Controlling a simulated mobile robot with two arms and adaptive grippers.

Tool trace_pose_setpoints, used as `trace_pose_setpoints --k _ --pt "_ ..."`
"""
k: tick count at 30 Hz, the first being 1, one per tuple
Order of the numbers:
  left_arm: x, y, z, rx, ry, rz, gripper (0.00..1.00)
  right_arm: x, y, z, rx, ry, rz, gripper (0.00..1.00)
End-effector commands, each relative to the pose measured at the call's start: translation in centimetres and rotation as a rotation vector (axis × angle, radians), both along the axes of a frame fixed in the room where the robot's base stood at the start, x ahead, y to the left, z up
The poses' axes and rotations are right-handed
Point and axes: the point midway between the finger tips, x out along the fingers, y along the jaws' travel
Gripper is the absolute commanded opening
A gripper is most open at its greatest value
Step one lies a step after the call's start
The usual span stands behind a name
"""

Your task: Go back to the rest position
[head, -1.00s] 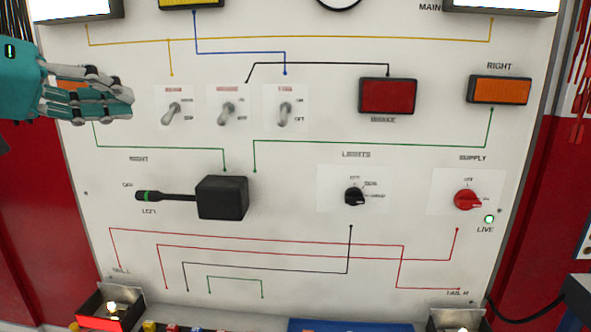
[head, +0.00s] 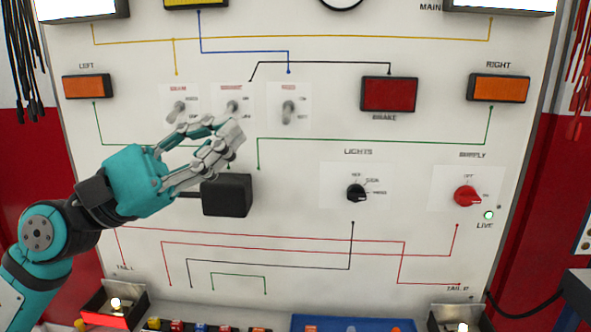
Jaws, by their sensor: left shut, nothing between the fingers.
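My left gripper (head: 236,137) is in front of the left half of the white panel (head: 310,210), in the head view. Its fingers are shut, with nothing held, and point up and to the right. The fingertips show just below the toggle switches and above the black stalk box (head: 227,197). I cannot tell whether the fingers touch the panel. My right gripper is out of view.
Toggle switches (head: 288,111), a black lights knob (head: 356,193) and a red supply knob (head: 467,195) stick out of the panel. A green LIVE lamp (head: 488,215) is lit. A blue tray (head: 300,322) and lit tail lamps (head: 116,303) sit along the bottom. The panel's right half is clear of my arms.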

Motion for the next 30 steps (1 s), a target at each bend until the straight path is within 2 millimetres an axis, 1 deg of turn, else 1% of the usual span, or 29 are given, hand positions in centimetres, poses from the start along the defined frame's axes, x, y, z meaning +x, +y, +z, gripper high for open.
trace_pose_setpoints --k 1,2,3,5,6,8,9,11,12,14,15,17,18,20,21,22,23,24,25,27,29,30 --pt "0.8 0.7 -1.0 -0.185 0.185 -0.070 0.00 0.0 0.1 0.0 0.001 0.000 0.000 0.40" --pt "1.4 1.5 -1.5 -0.303 0.297 -0.108 0.00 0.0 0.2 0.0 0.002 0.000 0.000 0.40" --pt "2.4 2.8 -2.5 -0.461 0.446 -0.156 0.00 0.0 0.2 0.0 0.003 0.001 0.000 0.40" --pt "4.3 5.1 -4.7 -0.705 0.668 -0.215 0.00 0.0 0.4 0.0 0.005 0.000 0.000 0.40" --pt "5.6 6.7 -6.9 -0.872 0.815 -0.248 0.00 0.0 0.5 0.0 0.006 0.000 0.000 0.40" --pt "7.2 8.9 -10.7 -1.106 1.005 -0.280 0.00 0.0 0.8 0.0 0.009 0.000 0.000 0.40" --pt "7.9 10.1 -13.3 -1.248 1.114 -0.293 0.00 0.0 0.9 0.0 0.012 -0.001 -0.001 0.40" --pt "8.6 11.7 -17.6 -1.453 1.257 -0.300 0.00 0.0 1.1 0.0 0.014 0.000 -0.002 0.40" --pt "8.8 12.6 -20.5 -1.584 1.340 -0.299 0.00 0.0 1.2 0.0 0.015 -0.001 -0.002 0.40" --pt "8.6 13.7 -25.0 -1.780 1.452 -0.286 0.00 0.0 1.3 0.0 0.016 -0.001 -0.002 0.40" --pt "8.1 14.3 -28.0 -1.908 1.513 -0.271 0.00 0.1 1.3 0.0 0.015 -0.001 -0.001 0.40" --pt "7.0 14.9 -32.5 -2.101 1.596 -0.238 0.00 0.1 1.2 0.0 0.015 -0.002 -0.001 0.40" --pt "6.0 15.2 -35.3 -2.230 1.641 -0.212 0.00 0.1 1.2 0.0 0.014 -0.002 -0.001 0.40" --pt "4.0 15.4 -39.5 -2.422 1.691 -0.157 0.00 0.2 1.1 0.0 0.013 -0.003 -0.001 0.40" --pt "2.5 15.5 -42.2 -2.550 1.713 -0.112 0.00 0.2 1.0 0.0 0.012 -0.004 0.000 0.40" --pt "1.2 15.4 -44.0 2.617 -1.708 0.076 0.00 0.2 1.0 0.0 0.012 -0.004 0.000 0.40" --pt "-0.1 15.3 -45.8 2.574 -1.631 0.036 0.00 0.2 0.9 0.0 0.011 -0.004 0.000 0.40" --pt "-1.8 15.1 -47.7 2.521 -1.536 -0.012 0.00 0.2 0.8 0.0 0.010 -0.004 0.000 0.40" --pt "-3.1 15.0 -49.0 2.486 -1.470 -0.044 0.00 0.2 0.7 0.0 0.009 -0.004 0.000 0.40" --pt "-5.9 14.6 -51.5 2.415 -1.335 -0.112 0.00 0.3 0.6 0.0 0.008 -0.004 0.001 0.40" --pt "-8.1 14.3 -53.2 2.360 -1.238 -0.163 0.00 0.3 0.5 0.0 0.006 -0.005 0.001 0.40" --pt "-9.5 14.0 -54.1 2.327 -1.177 -0.193 0.00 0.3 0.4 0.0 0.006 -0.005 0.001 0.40"
